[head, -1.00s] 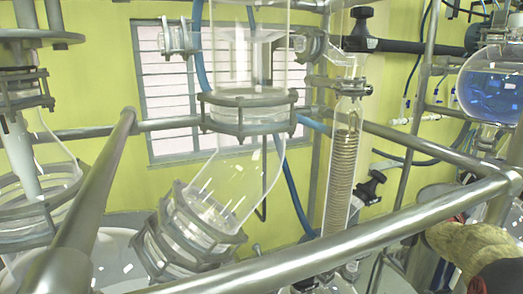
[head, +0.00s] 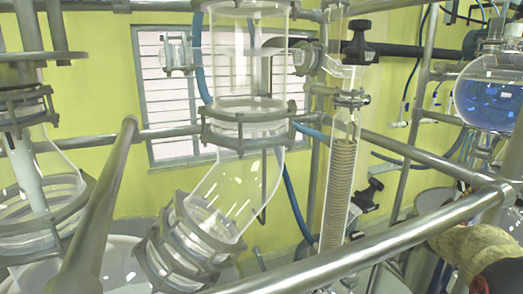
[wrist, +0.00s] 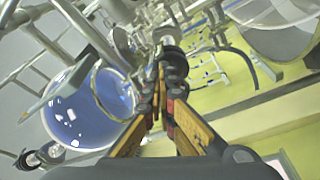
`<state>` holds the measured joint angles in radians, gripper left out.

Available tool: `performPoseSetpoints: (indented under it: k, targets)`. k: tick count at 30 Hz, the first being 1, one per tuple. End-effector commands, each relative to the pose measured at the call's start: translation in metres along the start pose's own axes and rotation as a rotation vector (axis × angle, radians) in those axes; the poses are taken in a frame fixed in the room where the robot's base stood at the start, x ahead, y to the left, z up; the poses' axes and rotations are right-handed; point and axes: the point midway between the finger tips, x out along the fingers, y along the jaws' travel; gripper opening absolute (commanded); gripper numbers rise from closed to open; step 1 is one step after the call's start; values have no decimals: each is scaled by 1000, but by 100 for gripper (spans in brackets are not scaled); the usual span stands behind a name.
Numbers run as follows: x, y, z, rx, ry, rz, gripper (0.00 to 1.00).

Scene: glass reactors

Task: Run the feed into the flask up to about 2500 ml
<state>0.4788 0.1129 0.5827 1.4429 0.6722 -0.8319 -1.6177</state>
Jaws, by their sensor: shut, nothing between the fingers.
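The round glass flask (head: 487,98) hangs at the right edge of the head view and holds blue liquid. The same flask also shows at the left of the wrist view (wrist: 72,118), tilted in the picture. Its volume marks are too small to read. My gripper (wrist: 161,92) is shut and empty in the wrist view, with its orange and black fingers together. A dark valve-like fitting (wrist: 172,62) is just beyond the fingertips; I cannot tell whether they touch it. My gripper cannot be made out clearly in the head view.
Metal frame rails (head: 370,245) cross in front. A large glass vessel (head: 240,180) and a coil condenser (head: 340,185) stand in the middle of the head view. A black-knobbed valve (head: 358,38) is above the condenser. Pipes and hoses crowd the wrist view.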

Motion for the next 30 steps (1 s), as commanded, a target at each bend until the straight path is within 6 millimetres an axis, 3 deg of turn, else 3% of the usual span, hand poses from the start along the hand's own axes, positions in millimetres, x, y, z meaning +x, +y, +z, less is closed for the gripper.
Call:
performPoseSetpoints:
  k: [23, 30]
  targets:
    - [-2, 3, 9, -1, -3, -2, 0]
    - [-22, 3, 3, -1, -2, -2, 0]
